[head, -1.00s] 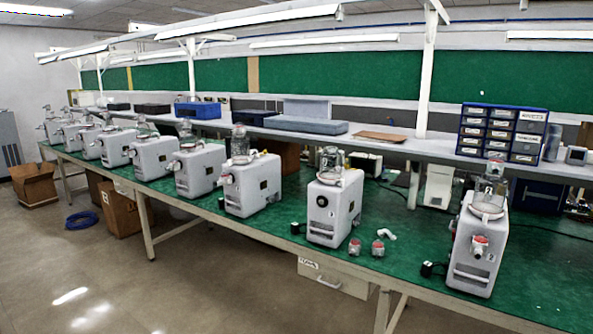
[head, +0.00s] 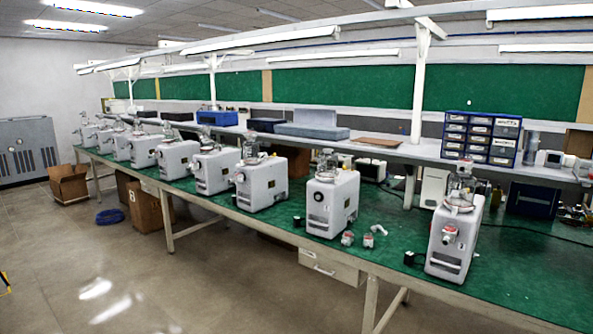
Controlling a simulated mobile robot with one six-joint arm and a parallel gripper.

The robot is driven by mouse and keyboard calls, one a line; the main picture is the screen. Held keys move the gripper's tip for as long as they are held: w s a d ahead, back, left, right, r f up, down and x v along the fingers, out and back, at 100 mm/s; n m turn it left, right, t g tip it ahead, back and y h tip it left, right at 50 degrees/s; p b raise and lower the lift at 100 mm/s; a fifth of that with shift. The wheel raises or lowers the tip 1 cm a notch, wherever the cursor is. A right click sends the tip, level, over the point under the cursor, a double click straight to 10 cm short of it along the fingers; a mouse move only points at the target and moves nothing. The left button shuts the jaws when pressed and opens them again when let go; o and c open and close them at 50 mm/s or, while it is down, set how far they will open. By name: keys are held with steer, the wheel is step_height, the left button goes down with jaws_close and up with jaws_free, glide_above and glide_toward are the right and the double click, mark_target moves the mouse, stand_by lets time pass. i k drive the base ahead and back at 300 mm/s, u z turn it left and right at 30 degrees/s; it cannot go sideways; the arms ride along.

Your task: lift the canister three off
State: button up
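A row of white pump units stands along the green bench top, several with a clear canister on top. The nearest pump (head: 449,246) is at the right, with its clear canister (head: 462,186) upright on it. Left of it is a pump with a black front knob (head: 332,203), with a clear canister (head: 327,163) on top. The third pump from the right (head: 263,185) also carries a clear canister (head: 250,147). Number labels are too small to read, so I cannot tell which canister is three. My gripper is not in view.
Small red-and-white fittings (head: 348,239) and a white elbow piece (head: 379,230) lie on the bench (head: 400,275). A blue drawer organiser (head: 481,138) stands on the back shelf. A cardboard box (head: 70,184) and blue cable coil (head: 110,217) are on the floor. The floor in front is clear.

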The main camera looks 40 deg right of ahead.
mark_target(327, 161)
steer(key=u, duration=0.05)
steer(key=k, duration=0.45)
steer(key=u, duration=0.65)
steer(key=i, duration=3.2)
steer(key=z, duration=0.7)
steer(key=i, duration=0.75)
steer(key=z, duration=0.7)
steer(key=i, duration=0.55)
steer(key=z, duration=0.2)
